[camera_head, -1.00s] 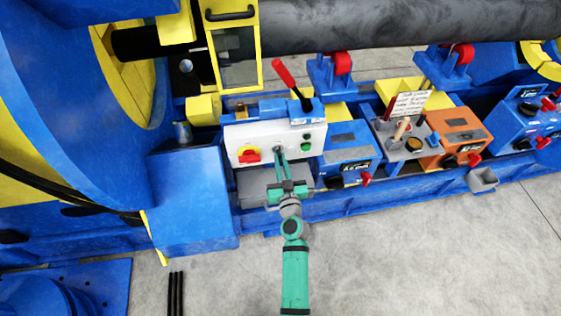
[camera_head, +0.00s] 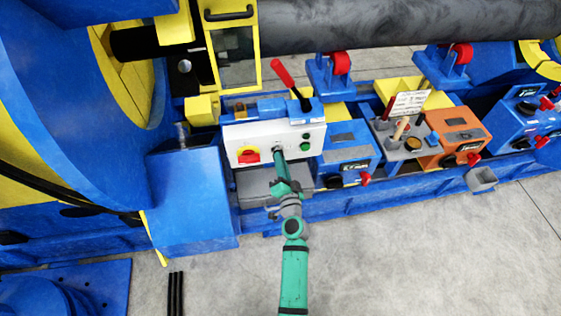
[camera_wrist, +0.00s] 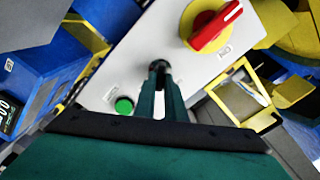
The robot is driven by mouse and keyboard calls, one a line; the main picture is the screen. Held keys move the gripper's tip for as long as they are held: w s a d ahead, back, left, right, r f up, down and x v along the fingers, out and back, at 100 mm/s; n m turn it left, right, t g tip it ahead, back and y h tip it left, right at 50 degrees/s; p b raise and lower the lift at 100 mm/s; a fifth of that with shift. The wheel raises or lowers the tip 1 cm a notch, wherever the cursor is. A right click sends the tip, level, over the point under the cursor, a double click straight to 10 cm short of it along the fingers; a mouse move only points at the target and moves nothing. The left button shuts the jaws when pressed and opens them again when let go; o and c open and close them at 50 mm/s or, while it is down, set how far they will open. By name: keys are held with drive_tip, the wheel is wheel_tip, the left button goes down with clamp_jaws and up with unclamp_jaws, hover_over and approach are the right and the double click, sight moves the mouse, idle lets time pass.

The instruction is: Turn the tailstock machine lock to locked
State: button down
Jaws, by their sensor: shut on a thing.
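A white control panel (camera_head: 232,140) on the blue machine carries a small dark lock knob (camera_wrist: 158,66) near its middle. Its label cannot be read. My gripper (camera_head: 279,152) reaches up to the panel from the front. In the wrist view, the green fingertips (camera_wrist: 158,76) are shut on the lock knob and largely hide it. In the head view the fingers appear nearly edge-on, one in front of the other.
A red rotary switch on a yellow plate (camera_head: 248,155) sits left of the knob; green buttons (camera_head: 305,147) sit right. A red-handled lever (camera_head: 284,73) rises above. Blue and orange boxes (camera_head: 465,132) stand right. Clear floor (camera_head: 400,250) lies in front.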

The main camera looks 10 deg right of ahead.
drive_tip(key=shift+d+f+m, duration=0.1)
drive_tip(key=shift+m, duration=1.75)
drive_tip(key=shift+d+f+m, duration=0.1)
drive_tip(key=shift+m, duration=1.75)
drive_tip(key=shift+a, duration=0.1)
drive_tip(key=c, duration=1.8)
unclamp_jaws()
drive_tip(key=shift+s, duration=0.15)
drive_tip(key=s, duration=1)
drive_tip(key=shift+s, duration=0.3)
